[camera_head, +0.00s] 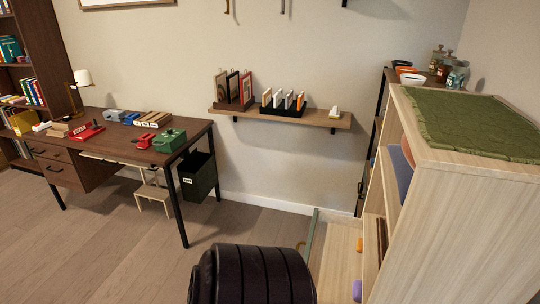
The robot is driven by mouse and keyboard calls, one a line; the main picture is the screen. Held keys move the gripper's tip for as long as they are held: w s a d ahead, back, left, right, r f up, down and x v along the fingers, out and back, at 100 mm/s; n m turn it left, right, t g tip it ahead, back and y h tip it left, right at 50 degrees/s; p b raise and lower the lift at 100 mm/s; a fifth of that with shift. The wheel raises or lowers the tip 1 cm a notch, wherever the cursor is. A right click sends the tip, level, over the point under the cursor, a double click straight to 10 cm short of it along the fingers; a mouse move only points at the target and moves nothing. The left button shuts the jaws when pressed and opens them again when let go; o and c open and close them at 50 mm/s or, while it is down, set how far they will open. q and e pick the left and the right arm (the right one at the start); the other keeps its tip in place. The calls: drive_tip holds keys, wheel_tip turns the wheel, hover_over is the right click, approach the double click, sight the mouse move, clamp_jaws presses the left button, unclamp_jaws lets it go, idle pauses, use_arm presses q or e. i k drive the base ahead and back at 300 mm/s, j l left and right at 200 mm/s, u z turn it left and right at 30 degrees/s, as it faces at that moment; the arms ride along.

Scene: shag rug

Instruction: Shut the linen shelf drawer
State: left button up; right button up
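The linen shelf (460,215) is a tall light-wood unit at the right, its open side facing left. Low on that side, what looks like its drawer (338,256) stands pulled out to the left, with a greenish front edge (312,236). An orange item (359,244) and a purple item (357,290) show at the drawer's right side. The drawer's near part is cut off by the frame's bottom. Neither of my grippers is in view.
A dark ribbed rounded form (252,275) fills the bottom middle, left of the drawer; I cannot tell what it is. A desk (115,150) stands at left with a dark bin (197,176) by it. A wall shelf (325,120) hangs behind. Floor (120,245) at front left is clear.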

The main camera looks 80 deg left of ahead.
sight(333, 262)
drive_tip(key=k+j+u, duration=0.15)
drive_tip(key=u, duration=0.25)
drive_tip(key=k+j+u, duration=0.15)
drive_tip(key=j+u, duration=0.25)
drive_tip(key=k+j+u, duration=0.1)
drive_tip(key=u, duration=0.35)
drive_tip(key=j+u, duration=0.4)
